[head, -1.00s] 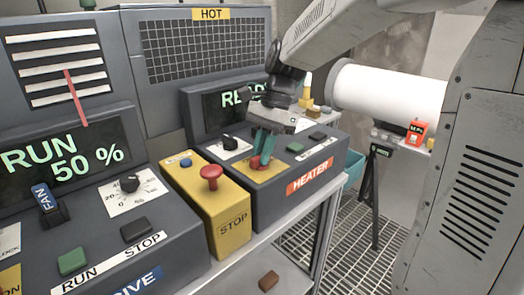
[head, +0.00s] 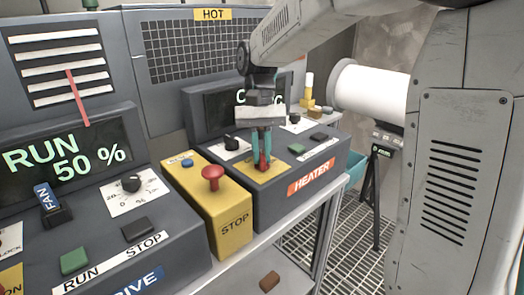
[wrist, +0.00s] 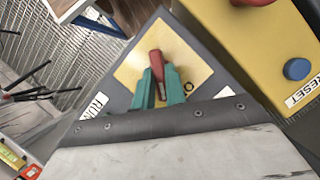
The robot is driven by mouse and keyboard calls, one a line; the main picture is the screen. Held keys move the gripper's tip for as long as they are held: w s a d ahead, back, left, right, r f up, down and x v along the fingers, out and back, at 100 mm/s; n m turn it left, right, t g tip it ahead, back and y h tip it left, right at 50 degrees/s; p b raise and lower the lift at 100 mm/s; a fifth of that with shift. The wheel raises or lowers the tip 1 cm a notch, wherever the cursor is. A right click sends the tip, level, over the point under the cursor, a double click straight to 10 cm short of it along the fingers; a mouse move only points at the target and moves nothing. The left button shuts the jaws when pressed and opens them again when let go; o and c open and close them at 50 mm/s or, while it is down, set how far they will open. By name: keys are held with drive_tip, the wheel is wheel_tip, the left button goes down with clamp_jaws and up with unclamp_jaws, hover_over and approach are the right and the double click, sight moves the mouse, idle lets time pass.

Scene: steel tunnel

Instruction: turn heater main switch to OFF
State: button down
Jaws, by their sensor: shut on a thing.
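The heater console (head: 285,190), with a red HEATER label, stands right of the yellow STOP box. The heater main switch, a red handle (head: 263,168) on a yellow plate (head: 283,168), is on its sloped top. My gripper (head: 262,155) comes down from above, its teal fingers shut on the red handle. In the wrist view the handle (wrist: 157,66) sticks out between the fingertips (wrist: 160,85), and an "O" mark shows on the plate to the right.
The yellow box with a red STOP button (head: 212,176) and a blue reset button (head: 187,163) stands close on the left. A black knob (head: 231,141) and dark buttons (head: 322,136) are near the gripper. The drive console (head: 120,235) is farther left.

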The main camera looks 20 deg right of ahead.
drive_tip(key=n+h, duration=0.1)
drive_tip(key=n, duration=0.2)
drive_tip(key=n+h, duration=0.1)
drive_tip(key=n, duration=0.3)
drive_tip(key=shift+a+r+h, duration=0.1)
drive_tip(key=shift+a+h, duration=0.1)
drive_tip(key=shift+h, duration=0.2)
idle(0.3)
drive_tip(key=c, duration=1.4)
unclamp_jaws()
drive_tip(key=shift+c, duration=0.2)
drive_tip(key=v, duration=0.7)
drive_tip(key=shift+r, duration=0.35)
drive_tip(key=shift+w, duration=0.1)
